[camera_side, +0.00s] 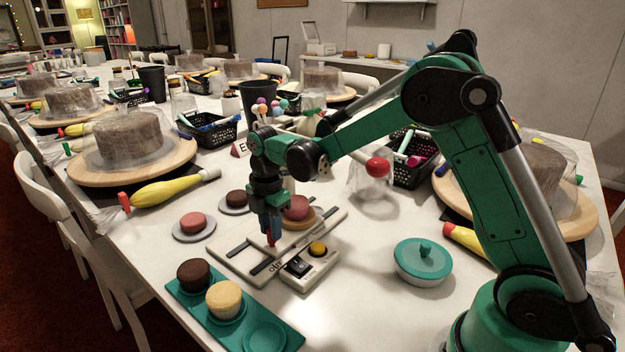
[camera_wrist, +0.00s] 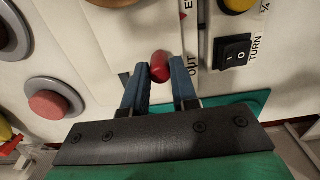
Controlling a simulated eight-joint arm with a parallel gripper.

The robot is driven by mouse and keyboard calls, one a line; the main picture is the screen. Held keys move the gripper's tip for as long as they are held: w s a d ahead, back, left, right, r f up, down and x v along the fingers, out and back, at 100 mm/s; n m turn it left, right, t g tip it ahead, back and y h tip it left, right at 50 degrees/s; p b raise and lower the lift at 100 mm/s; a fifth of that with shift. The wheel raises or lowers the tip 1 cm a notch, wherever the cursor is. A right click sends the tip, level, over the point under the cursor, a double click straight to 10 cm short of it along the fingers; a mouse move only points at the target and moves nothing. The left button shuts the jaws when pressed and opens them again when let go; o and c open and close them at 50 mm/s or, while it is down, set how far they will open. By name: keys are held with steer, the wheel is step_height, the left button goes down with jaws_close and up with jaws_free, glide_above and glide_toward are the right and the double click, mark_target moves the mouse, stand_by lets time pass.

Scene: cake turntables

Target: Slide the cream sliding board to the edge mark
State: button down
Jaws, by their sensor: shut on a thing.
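My gripper (camera_side: 270,232) points down at the near end of the cream sliding board (camera_side: 258,240), which lies on a pale base with dark rails. In the wrist view, the blue fingers of my gripper (camera_wrist: 159,78) are shut on a red knob (camera_wrist: 160,66) standing on the board (camera_wrist: 128,30). Lettering reading OUT (camera_wrist: 193,64) is beside the board; another label starting with E is partly cut off. I cannot tell the edge mark exactly.
A control box with a black rocker switch (camera_side: 299,266) and yellow button (camera_side: 318,248) stands close on the right. A teal tray (camera_side: 265,335) with small cakes is in front. A teal-lidded bowl (camera_side: 423,260) is at right. Plates with small cakes (camera_side: 194,224) are left.

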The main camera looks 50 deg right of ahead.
mark_target(285, 236)
steer(key=shift+d, duration=1.8)
steer(key=c, duration=0.7)
jaws_free()
steer(key=shift+r, duration=0.1)
step_height(285, 236, up, 7)
steer(key=shift+f, duration=0.1)
